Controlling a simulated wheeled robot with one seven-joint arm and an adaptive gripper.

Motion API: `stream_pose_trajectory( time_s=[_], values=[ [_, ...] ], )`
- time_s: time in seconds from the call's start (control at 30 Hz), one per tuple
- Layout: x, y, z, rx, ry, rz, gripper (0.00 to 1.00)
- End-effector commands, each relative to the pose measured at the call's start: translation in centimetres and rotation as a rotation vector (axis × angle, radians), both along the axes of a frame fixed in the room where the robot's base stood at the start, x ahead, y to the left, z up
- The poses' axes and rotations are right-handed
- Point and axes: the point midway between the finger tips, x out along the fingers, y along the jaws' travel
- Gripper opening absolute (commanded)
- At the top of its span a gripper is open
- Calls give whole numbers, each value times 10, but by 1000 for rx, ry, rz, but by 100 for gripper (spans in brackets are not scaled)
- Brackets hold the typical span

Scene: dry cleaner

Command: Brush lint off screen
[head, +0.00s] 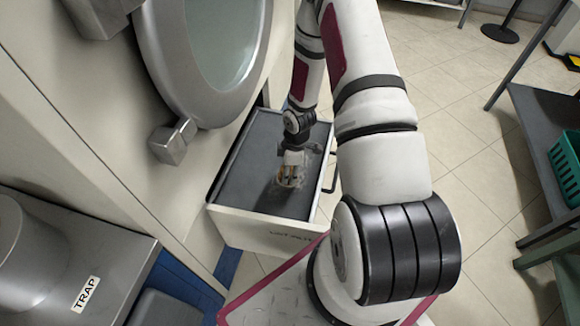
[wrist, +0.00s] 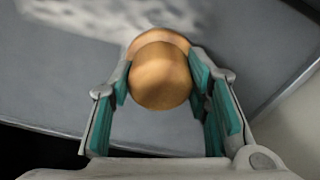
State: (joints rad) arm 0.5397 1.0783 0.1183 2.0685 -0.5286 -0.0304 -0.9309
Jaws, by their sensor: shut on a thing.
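The lint screen (head: 245,160) is a dark grey panel lying in a pulled-out white drawer (head: 262,232) below the machine's round door. My gripper (head: 291,172) is low over the screen's right part. In the wrist view, my gripper (wrist: 160,85) is shut on a rounded tan wooden piece (wrist: 160,78), seemingly the brush's handle. Its bristles are hidden beneath, so I cannot tell whether they touch the screen. The screen (wrist: 50,80) fills most of the wrist view, with a whitish lint patch (wrist: 85,15) at upper left.
The round machine door (head: 165,60) with a protruding latch (head: 173,140) hangs at the drawer's left. A grey unit marked TRAP (head: 86,293) is at lower left. A dark table (head: 545,130) with a green basket (head: 568,165) stands right. Open tiled floor (head: 490,170) lies between.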

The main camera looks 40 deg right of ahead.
Motion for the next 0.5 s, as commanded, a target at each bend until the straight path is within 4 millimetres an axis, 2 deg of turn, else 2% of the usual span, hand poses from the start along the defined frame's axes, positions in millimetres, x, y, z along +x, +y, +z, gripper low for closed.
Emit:
stream_pose_trajectory(
  time_s=[0.03, 0.5],
  values=[
    [-7, 6, -3, 8, 15, 3, 3],
    [-28, 32, -2, 8, 18, 4, 3]
  ],
)
